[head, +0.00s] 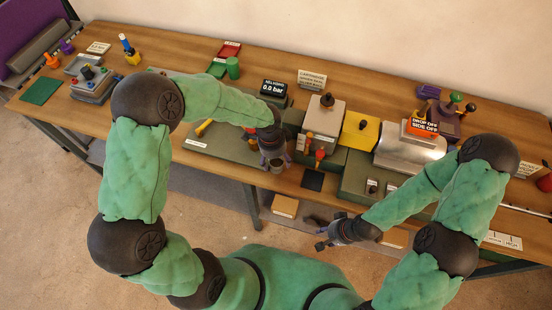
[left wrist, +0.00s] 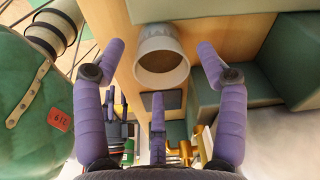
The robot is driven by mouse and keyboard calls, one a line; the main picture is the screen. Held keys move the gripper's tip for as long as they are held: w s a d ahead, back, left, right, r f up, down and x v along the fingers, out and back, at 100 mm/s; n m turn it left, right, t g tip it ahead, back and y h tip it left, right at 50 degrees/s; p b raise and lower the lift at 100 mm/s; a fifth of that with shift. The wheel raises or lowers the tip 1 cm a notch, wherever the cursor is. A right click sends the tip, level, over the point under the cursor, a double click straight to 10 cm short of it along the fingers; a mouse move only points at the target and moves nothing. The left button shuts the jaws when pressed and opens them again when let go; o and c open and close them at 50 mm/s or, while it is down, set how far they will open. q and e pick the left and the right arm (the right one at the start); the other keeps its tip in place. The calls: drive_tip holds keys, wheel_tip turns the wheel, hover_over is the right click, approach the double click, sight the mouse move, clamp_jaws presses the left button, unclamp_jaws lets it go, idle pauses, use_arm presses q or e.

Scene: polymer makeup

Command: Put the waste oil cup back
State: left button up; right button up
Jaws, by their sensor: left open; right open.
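The waste oil cup is a pale cup with a brownish inside. In the left wrist view the cup (left wrist: 161,72) shows its open mouth between the spread purple fingers of my left gripper (left wrist: 161,52), with gaps on both sides. In the head view the cup (head: 277,166) is small and partly covered by my left gripper (head: 274,155), at the table's front edge. My left gripper is open; whether any finger touches the cup I cannot tell. My right gripper (head: 322,234) is open and empty, in front of the table.
A dark square pad (head: 313,180) lies at the table's front edge, right of the cup. A silver cylinder (head: 410,150) is further right.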

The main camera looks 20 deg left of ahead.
use_arm(q)
wheel_tip(320, 180, up, 12)
drive_tip(key=a+p, duration=0.1)
drive_tip(key=p, duration=0.1)
drive_tip(key=shift+s+r, duration=0.25)
use_arm(e)
wheel_tip(320, 180, up, 2)
drive_tip(key=shift+r, duration=0.25)
use_arm(q)
drive_tip(key=shift+a, duration=0.1)
